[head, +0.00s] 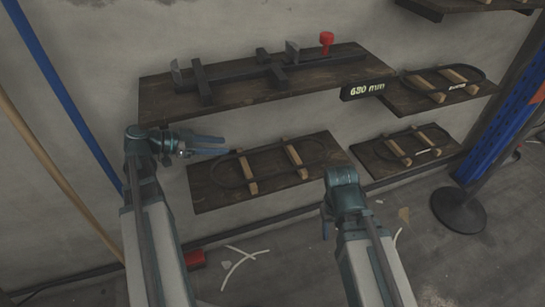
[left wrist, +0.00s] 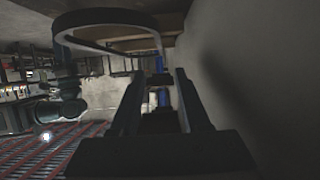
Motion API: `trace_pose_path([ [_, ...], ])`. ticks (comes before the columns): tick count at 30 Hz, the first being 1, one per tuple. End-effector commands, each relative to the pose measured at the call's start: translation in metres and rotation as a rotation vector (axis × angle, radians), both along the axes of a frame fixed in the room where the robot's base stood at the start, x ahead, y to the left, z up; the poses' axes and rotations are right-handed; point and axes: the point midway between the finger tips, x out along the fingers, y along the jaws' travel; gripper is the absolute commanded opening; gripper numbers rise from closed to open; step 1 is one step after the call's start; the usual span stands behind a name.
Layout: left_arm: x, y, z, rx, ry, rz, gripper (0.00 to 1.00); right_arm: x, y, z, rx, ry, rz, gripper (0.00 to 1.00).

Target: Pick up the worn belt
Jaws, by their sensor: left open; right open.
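Dark belt loops rest on wooden slats on several shelves; I cannot tell which one is the worn belt. The nearest loop (head: 224,165) lies on the lower left shelf (head: 215,200). My left gripper (head: 226,145) is open and empty beside that shelf's left back part, close to the loop but apparently apart from it. In the left wrist view, a dark loop (left wrist: 62,27) curves above the open left fingers (left wrist: 160,98), with nothing between them. My right gripper (head: 327,222) is in front of the same shelf's right end; its fingers are mostly hidden by its wrist.
The upper left shelf (head: 155,103) holds a dark tensioning rig (head: 240,65) with a red knob (head: 326,40). A "680 mm" label (head: 367,89) is at its right end. Other loops lie on the right upper (head: 480,92) and right lower (head: 385,172) shelves. A blue post stands at right; scraps litter the floor.

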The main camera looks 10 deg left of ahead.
Motion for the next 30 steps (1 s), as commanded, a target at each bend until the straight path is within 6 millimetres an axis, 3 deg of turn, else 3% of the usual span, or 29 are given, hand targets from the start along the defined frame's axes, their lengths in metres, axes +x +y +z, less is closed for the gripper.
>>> trace_pose_path([
  [12, 0.036, -0.055, -0.029, 0.0, 0.001, -0.004, 0.46, 0.001, -0.001, -0.029, -0.005, -0.002, 0.001, 0.5],
  [25, 0.045, -0.067, -0.033, 0.0, 0.001, -0.002, 0.46, 0.001, -0.001, -0.033, -0.006, -0.002, 0.002, 0.5],
  [30, 0.056, -0.083, -0.039, 0.0, 0.001, -0.004, 0.46, 0.001, -0.001, -0.039, -0.005, -0.003, 0.003, 0.5],
])
